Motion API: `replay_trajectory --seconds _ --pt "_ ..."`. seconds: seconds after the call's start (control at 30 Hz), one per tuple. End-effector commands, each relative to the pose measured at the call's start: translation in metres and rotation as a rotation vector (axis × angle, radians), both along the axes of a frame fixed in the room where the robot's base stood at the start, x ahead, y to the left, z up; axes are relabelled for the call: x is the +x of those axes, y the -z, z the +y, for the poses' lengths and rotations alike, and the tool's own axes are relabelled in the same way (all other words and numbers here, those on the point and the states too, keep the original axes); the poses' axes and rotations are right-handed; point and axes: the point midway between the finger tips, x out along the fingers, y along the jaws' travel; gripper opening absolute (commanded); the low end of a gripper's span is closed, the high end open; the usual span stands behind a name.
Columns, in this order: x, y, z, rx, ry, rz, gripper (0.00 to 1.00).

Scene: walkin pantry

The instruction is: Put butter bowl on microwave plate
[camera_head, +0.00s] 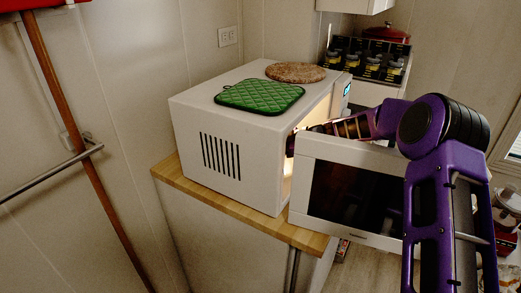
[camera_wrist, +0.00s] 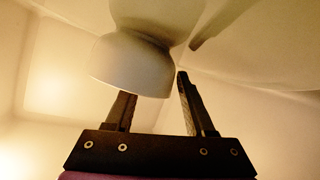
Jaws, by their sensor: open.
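The white microwave (camera_head: 225,150) stands on a wooden counter with its door (camera_head: 345,190) swung open and a warm light inside. My arm reaches past the door into the cavity, so the fingertips are hidden in the head view. In the wrist view my gripper (camera_wrist: 155,88) is open, inside the lit cavity. A pale bowl (camera_wrist: 128,68) is right at the fingertips, partly in front of the left finger. No grip on it shows, and I cannot tell whether a finger touches it. Another pale rounded shape adjoins the bowl at the top of the view. The microwave plate cannot be clearly made out.
A green quilted pot holder (camera_head: 260,95) and a round brown trivet (camera_head: 295,72) lie on top of the microwave. The wooden counter (camera_head: 215,205) has a narrow bare strip in front. The open door stands close beside my arm. A dark rack of jars (camera_head: 368,60) is behind.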

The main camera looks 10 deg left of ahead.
Motion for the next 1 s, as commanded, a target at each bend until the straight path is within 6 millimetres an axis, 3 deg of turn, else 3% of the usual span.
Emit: replay_trajectory --seconds 0.17,0.5,0.7,1.0 --pt "0.001 -0.004 -0.004 0.0 0.002 -0.001 0.54" --pt "-0.002 -0.03 -0.07 -0.001 0.005 -0.002 0.54" --pt "-0.004 -0.044 -0.099 0.001 0.002 -0.001 0.54" --pt "-0.005 -0.049 -0.111 0.0 -0.001 0.0 0.54"
